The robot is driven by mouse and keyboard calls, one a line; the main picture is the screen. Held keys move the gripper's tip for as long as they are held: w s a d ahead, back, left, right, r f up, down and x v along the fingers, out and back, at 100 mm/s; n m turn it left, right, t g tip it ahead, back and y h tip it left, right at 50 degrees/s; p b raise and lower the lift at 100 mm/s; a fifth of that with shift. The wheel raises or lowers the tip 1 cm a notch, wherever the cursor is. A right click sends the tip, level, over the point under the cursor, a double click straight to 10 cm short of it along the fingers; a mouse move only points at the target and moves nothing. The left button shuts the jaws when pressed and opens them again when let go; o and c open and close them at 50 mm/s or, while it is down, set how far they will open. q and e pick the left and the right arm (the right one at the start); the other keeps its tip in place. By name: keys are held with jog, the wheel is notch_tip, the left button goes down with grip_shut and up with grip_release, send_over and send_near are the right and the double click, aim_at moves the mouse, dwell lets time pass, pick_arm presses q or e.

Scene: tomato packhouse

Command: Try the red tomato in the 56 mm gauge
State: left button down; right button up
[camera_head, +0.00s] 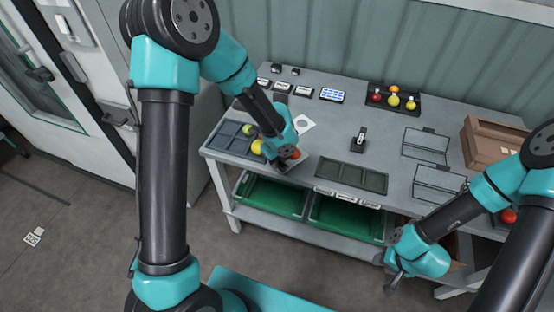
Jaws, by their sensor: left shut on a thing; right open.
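A red tomato (295,154) is in my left gripper (288,160), which is shut on it low over the left front part of the table. The gripper hides part of it, and I cannot tell whether it touches anything below. A white plate with a round opening (304,124), which looks like a gauge, lies just behind the gripper; its size marking is unreadable. A grey flat piece (287,167) shows under the gripper, partly hidden. My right gripper (391,283) is open and empty, low in front of the table's right part.
A divided tray (222,142) with yellow and greenish tomatoes stands at left. An empty dark green tray (350,176) lies at front centre. Green crates (345,219) sit below.

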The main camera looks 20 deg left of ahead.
pick_arm(q)
jog(key=shift+f, duration=0.7)
dwell(0.4)
jog(key=shift+r, duration=0.2)
dwell(1.0)
jog(key=shift+r, duration=4)
